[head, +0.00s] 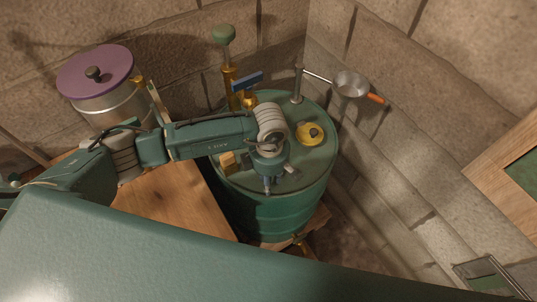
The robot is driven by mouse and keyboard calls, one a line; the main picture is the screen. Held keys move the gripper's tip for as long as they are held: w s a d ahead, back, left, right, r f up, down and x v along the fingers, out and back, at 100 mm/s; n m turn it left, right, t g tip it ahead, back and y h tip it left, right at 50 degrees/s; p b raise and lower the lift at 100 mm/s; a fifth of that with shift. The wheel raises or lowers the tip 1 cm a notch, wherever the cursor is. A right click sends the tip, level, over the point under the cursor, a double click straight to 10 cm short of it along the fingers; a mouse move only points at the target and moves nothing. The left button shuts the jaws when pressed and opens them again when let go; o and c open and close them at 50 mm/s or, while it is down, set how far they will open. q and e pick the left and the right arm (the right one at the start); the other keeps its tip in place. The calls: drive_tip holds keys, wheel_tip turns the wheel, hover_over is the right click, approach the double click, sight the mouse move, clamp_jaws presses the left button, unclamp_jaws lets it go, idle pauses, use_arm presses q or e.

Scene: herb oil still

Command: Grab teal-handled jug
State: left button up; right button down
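I cannot make out a teal-handled jug in the head view; my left arm covers part of the scene. My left arm reaches in from the left, and its gripper (270,183) points down over the top of a green drum (275,216). The gripper is small and partly covered by its own wrist, so I cannot tell whether it is open or holds anything. My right gripper is not in view.
A yellow disc with a dark knob (310,133) and a yellow block (228,162) are on the drum top. An orange-handled pan (351,84) is at right. A purple-lidded pot (95,72) stands beyond the wooden table (180,205).

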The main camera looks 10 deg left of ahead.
use_arm(q)
drive_tip(key=shift+c, duration=0.5)
clamp_jaws()
drive_tip(key=shift+w+r, duration=0.1)
drive_tip(key=shift+r, duration=0.05)
drive_tip(key=shift+r, duration=0.3)
drive_tip(key=shift+r+b, duration=0.9)
drive_tip(key=shift+r, duration=0.45)
drive_tip(key=s+d+b, duration=0.6)
drive_tip(key=s+d, duration=0.6)
drive_tip(key=shift+s+d, duration=0.35)
